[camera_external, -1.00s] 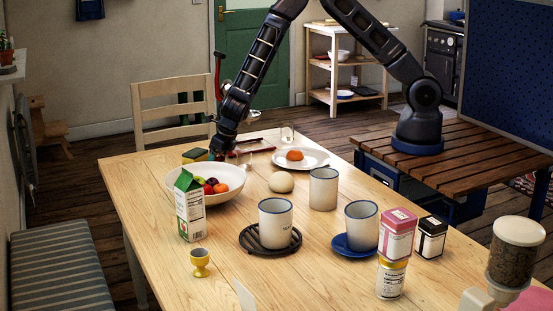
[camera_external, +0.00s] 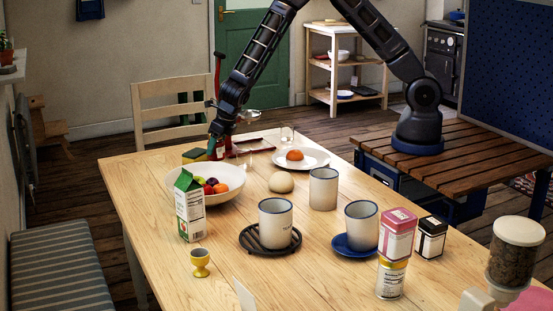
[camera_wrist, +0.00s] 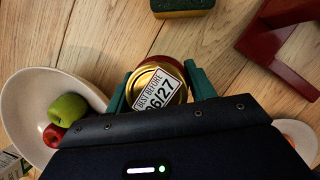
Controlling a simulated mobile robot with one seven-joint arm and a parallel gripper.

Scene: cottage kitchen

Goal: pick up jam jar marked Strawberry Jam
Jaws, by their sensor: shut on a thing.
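A jar with a gold lid (camera_wrist: 158,84) and dark red sides is between the green fingers of my gripper (camera_wrist: 157,92) in the wrist view. The lid sticker reads "BEST BEFORE" and "06/27"; the jar's side label is out of sight, so its name cannot be read. In the external view my gripper (camera_external: 219,146) is at the far end of the wooden table, behind the fruit bowl, shut on the jar. Red of the jar shows by the fingertips, seemingly a little above the table.
A white bowl of fruit (camera_external: 233,200) stands close in front, with a sponge (camera_external: 194,155) to the left. A dark red frame-like object (camera_wrist: 268,62) lies to the right in the wrist view. A plate with an orange fruit (camera_external: 318,158) and a round bun (camera_external: 281,182) are farther right.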

